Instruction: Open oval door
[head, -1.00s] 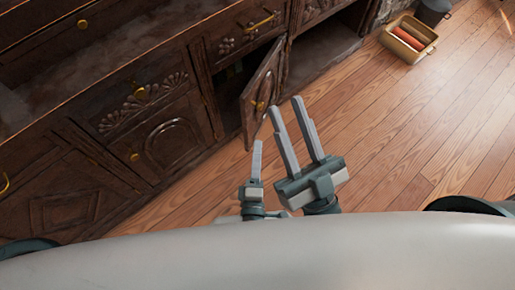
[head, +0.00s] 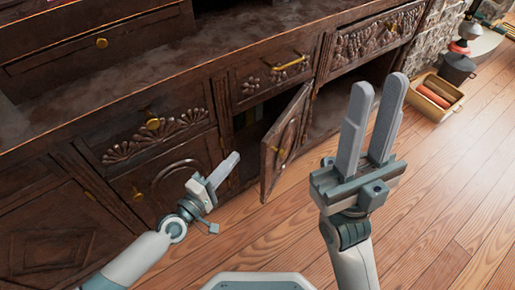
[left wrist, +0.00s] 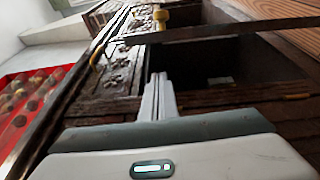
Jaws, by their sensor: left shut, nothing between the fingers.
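A dark carved wooden door (head: 288,143) with a rounded panel and a brass knob (head: 281,153) stands ajar, swung out from the cabinet. Its dark compartment is partly visible to its left. Another door with an arched panel (head: 178,184) further left is closed. My left gripper (head: 231,160) is shut and empty, left of the ajar door and in front of the opening. In the left wrist view its fingers (left wrist: 158,85) point toward the dark compartment (left wrist: 225,62), with a brass knob (left wrist: 162,16) beyond. My right gripper (head: 380,86) is open and empty, raised right of the door.
A drawer with a brass handle (head: 291,63) is above the ajar door. A wooden box (head: 437,97) with orange-red contents and a dark pot (head: 457,68) stand on the floor at the right. The wooden floor (head: 440,190) in front is largely clear.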

